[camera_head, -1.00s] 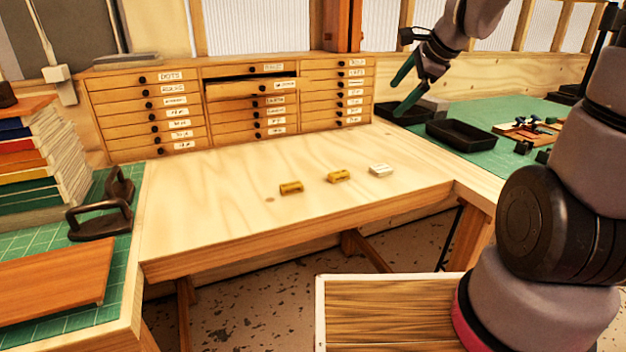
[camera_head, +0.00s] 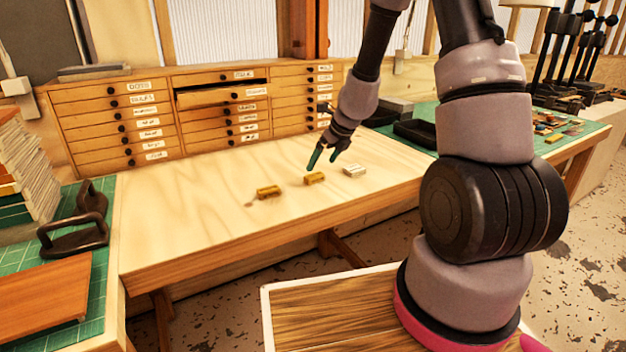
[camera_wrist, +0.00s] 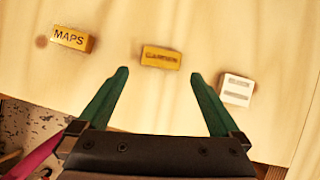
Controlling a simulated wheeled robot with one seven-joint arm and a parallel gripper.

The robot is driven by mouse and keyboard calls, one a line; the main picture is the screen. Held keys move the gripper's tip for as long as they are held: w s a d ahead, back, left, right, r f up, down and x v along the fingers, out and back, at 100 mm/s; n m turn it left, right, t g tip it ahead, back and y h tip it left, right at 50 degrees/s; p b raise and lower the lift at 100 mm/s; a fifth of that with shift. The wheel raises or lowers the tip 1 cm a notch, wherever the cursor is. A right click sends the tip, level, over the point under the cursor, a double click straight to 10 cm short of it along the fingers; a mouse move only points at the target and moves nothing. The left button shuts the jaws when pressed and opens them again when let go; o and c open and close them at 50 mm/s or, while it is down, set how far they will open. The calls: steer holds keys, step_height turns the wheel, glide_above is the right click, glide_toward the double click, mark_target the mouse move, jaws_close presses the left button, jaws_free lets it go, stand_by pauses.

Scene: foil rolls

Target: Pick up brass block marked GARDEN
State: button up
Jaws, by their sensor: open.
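The brass block marked GARDEN (camera_wrist: 161,57) lies flat on the pale wooden table in the wrist view, just beyond and between my fingertips. In the head view it is the middle block (camera_head: 315,179) of a row of three. My gripper (camera_wrist: 161,76) has green fingers spread wide with nothing between them. In the head view my gripper (camera_head: 324,159) points down over the table, close above the GARDEN block. A second brass block marked MAPS (camera_wrist: 72,39) lies to the left. A whitish block (camera_wrist: 237,91) lies to the right, near my right finger.
The wooden table (camera_head: 200,215) is clear around the blocks. A cabinet of labelled drawers (camera_head: 210,115) stands at its back, with one top drawer partly open. Black trays (camera_head: 415,133) lie on the green mat at right. Black iron handles (camera_head: 75,228) stand at left.

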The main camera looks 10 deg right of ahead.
mark_target(314, 175)
steer(key=shift+x, duration=3.4)
steer(key=shift+w+r, duration=0.1)
steer(key=shift+w, duration=0.1)
jaws_close()
